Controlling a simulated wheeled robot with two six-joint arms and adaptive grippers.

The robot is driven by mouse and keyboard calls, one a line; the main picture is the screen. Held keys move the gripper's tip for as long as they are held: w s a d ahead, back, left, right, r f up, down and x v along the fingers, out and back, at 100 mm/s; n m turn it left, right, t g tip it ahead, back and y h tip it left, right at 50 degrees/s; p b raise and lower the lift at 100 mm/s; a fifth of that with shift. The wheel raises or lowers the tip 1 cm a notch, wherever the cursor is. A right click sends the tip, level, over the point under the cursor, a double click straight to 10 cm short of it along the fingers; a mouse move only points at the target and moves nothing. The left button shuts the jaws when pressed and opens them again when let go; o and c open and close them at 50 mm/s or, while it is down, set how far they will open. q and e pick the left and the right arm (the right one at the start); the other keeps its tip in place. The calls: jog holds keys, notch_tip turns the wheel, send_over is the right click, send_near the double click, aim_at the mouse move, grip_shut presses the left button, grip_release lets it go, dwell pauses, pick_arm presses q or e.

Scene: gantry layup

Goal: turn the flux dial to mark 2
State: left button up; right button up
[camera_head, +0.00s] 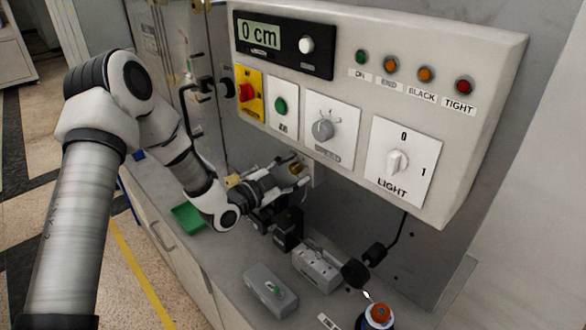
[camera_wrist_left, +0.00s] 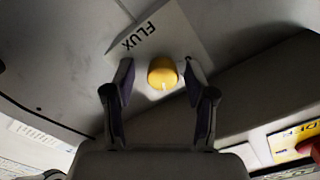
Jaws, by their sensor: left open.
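The flux dial (camera_wrist_left: 162,73) is a yellow round knob with a small pale line on it, next to a plate marked FLUX (camera_wrist_left: 150,38) in the left wrist view. In the head view the dial (camera_head: 295,169) is small, under the control panel. My left gripper (camera_wrist_left: 160,76) is open, with one finger on each side of the dial. A gap shows between the dial and each finger. In the head view my left gripper (camera_head: 290,171) reaches the dial from the left. Scale marks around the dial cannot be made out. My right gripper is not in view.
The control panel (camera_head: 480,75) overhangs the dial, with a light switch (camera_head: 397,162), a grey knob (camera_head: 323,130) and a red-and-yellow switch (camera_head: 247,92). Below on the bench are a green tray (camera_head: 188,219), a grey box (camera_head: 270,288) and an orange-capped bottle (camera_head: 379,315).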

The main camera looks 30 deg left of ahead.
pick_arm(q)
jog(key=shift+s+a+r, duration=0.15)
jog(key=shift+s+a, duration=0.15)
jog(key=shift+s, duration=0.1)
jog(key=shift+c, duration=0.4)
jog(key=shift+w, duration=0.1)
grip_shut()
jog(key=shift+n+b, duration=0.3)
jog(key=shift+b, duration=0.1)
jog(key=shift+c, duration=1.1)
grip_release()
jog(key=o, duration=0.3)
jog(key=shift+w+d, duration=0.1)
